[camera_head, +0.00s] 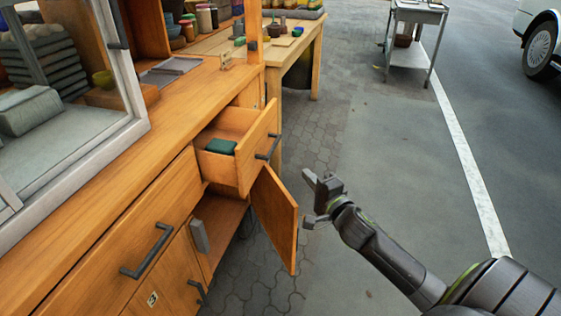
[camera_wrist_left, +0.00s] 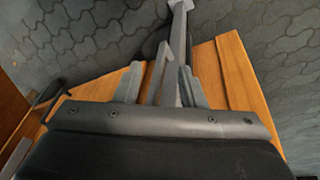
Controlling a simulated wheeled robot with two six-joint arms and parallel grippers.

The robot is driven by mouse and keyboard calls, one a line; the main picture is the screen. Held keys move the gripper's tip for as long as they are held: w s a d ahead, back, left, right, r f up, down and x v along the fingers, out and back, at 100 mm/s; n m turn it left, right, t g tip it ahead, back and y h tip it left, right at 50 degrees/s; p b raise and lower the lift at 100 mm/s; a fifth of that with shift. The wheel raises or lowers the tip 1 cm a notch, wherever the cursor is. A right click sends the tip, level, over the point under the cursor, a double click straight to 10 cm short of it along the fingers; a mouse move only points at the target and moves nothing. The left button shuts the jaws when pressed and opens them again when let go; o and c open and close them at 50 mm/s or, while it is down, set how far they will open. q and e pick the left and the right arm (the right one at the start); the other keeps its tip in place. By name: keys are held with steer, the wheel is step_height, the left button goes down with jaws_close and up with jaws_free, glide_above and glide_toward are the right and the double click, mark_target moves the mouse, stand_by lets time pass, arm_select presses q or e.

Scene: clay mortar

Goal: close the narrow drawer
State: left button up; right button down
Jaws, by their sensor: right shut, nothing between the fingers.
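The narrow drawer (camera_head: 259,152) is pulled out from the wooden cabinet, at the middle of the head view. It has a dark bar handle (camera_head: 268,147) on its front, and a dark green item (camera_head: 221,146) lies inside. My right gripper (camera_head: 313,196) is shut and empty, to the right of the drawer and lower in the picture, apart from it. My left gripper (camera_wrist_left: 162,85) shows only in the left wrist view, over a wooden panel (camera_wrist_left: 240,75). Grey parts overlap between its fingers, so its opening is unclear.
A cabinet door (camera_head: 275,215) stands open below the drawer. A wide drawer (camera_head: 120,250) to the left is shut. A wooden table (camera_head: 300,55) and a metal cart (camera_head: 415,40) stand farther back. Paved ground (camera_head: 380,150) to the right is clear.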

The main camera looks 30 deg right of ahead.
steer(key=w, duration=0.3)
steer(key=w+a, duration=0.1)
steer(key=w, duration=0.3)
steer(key=w+a, duration=0.1)
steer(key=w, duration=0.3)
steer(key=shift+w, duration=0.15)
arm_select(q)
steer(key=shift+w+d+r, duration=0.15)
steer(key=shift+w+r, duration=0.05)
steer(key=shift+r, duration=0.1)
